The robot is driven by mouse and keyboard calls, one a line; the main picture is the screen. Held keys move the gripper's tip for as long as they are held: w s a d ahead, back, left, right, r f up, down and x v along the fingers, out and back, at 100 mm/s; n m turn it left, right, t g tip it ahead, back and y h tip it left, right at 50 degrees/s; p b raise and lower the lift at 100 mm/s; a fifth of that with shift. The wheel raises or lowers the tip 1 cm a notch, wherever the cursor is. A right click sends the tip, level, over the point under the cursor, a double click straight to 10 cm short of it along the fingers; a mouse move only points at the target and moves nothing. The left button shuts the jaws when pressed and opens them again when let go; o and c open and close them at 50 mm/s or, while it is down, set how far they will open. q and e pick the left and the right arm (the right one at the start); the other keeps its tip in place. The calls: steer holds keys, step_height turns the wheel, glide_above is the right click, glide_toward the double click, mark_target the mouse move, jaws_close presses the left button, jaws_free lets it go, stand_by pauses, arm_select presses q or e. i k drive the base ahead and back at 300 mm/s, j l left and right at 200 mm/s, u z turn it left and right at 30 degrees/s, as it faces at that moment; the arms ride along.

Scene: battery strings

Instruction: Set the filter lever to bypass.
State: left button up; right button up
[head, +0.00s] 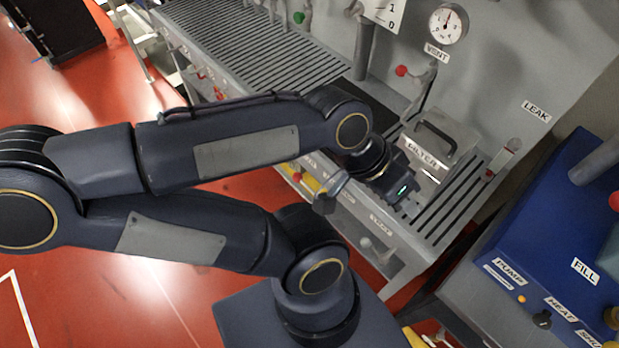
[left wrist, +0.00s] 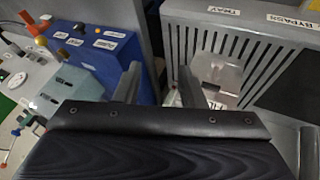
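My left gripper (head: 406,203) hangs over the front right part of the slatted bench, beside a grey box with a handle (head: 437,143). In the left wrist view its two fingers (left wrist: 158,82) stand apart with nothing between them. A grey lever-like handle (head: 332,186) shows at the bench front, left of the gripper and partly behind my wrist; I cannot tell for sure whether it is the filter lever. A label that seems to read BYPASS (left wrist: 292,20) is on the bench edge in the left wrist view. My right gripper is not in view.
A blue unit (head: 540,255) with PUMP, HEAT and FILL labels stands at the right. A gauge (head: 449,23) and a red-knobbed VENT valve (head: 402,71) are on the back panel. The red floor is open at the left.

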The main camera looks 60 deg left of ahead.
mark_target(297, 177)
steer(key=u, duration=2.25)
steer(key=i+j, duration=0.15)
steer(key=j, duration=0.15)
steer(key=i+j, duration=0.2)
steer(key=j, duration=0.1)
